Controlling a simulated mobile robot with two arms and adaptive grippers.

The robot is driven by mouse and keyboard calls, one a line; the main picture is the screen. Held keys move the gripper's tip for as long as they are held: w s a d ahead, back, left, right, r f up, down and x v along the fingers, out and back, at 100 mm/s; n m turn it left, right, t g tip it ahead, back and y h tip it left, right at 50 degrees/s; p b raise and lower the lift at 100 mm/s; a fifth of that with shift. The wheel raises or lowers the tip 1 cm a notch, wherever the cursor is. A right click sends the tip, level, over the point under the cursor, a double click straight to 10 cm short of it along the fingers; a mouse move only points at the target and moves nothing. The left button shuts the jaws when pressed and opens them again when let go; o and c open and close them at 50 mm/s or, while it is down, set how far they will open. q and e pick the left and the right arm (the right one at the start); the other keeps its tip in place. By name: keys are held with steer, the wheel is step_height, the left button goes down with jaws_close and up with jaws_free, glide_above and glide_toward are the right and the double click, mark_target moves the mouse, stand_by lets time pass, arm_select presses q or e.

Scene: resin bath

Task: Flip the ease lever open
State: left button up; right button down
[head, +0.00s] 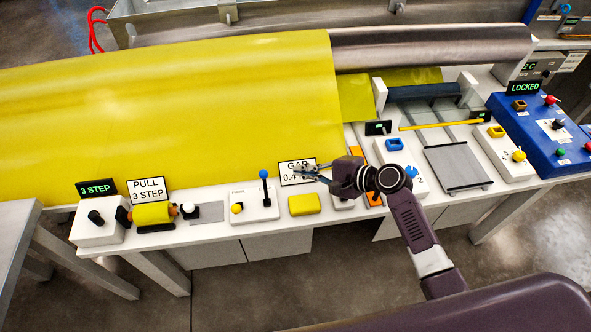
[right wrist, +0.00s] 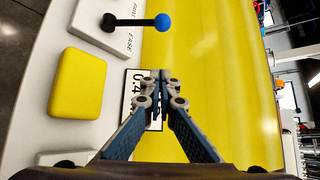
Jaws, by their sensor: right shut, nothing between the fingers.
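The lever with a blue ball (head: 264,174) and a dark shaft stands upright on a white box (head: 248,212) at the front of the bench. In the right wrist view the blue ball (right wrist: 162,21) is at the top, and the box (right wrist: 105,28) carries the printed word EASE. My right gripper (head: 300,172) is shut and empty, to the right of the lever and apart from it. Its closed fingertips (right wrist: 162,76) are in front of the white gap sign (right wrist: 130,90), partly covering it. My left gripper is out of view.
A yellow pad (head: 304,204) lies between the lever box and my right arm; it also shows in the wrist view (right wrist: 78,84). A yellow sheet (head: 170,110) spans the bench behind. A knob box (head: 97,226) and yellow roller (head: 154,214) stand left.

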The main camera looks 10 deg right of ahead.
mark_target(265, 184)
steer(key=x, duration=0.4)
steer(key=shift+w+a+f, duration=0.15)
steer(key=shift+w+a, duration=0.1)
steer(key=shift+a, duration=0.05)
steer(key=x, duration=0.3)
steer(key=shift+w+a, duration=0.1)
steer(key=shift+a, duration=0.2)
steer(key=s+a+r+p, duration=0.1)
steer(key=s+p, duration=0.1)
steer(key=shift+s+a+r+p, duration=0.1)
steer(key=shift+r+p, duration=0.25)
steer(key=shift+r, duration=0.05)
steer(key=shift+s+a+r, duration=0.1)
steer(key=shift+s, duration=0.15)
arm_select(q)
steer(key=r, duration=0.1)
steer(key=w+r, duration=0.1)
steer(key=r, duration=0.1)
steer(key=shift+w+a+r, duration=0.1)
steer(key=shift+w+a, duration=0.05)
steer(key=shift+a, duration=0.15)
arm_select(e)
steer(key=shift+a, duration=0.1)
